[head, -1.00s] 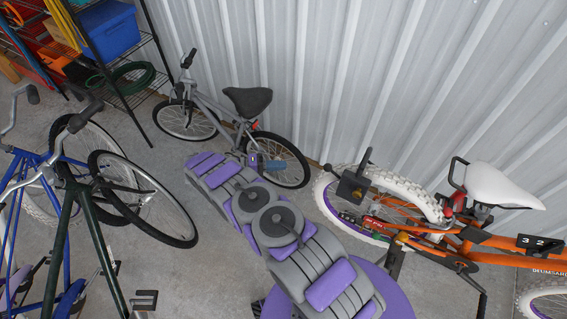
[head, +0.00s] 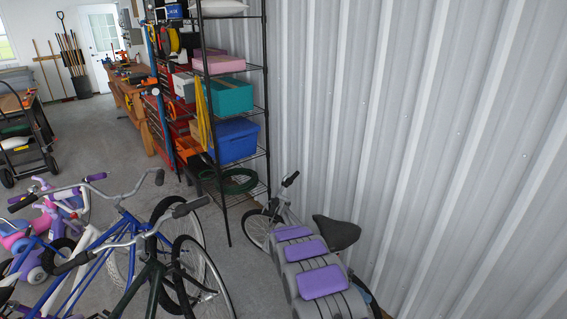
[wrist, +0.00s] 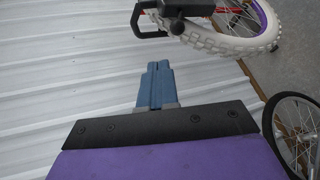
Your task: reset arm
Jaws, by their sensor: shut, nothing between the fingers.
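My gripper (wrist: 156,84) shows in the wrist view as two blue fingers pressed together, with nothing between them. The ribbed metal wall lies behind them in that view. A white bicycle tyre (wrist: 240,47) is to the upper right of the fingers, apart from them in the picture. In the head view my grey and purple arm is at the bottom, right of centre. It covers part of a small grey bicycle with a dark saddle (head: 337,232). The fingers are hidden in the head view.
Several bicycles, including a dark-framed one (head: 155,265), crowd the lower left. A wire shelf (head: 240,190) with a blue bin (head: 234,140) stands by the ribbed wall (head: 430,130). Open concrete floor (head: 105,140) runs back towards a workbench (head: 135,95) and a door.

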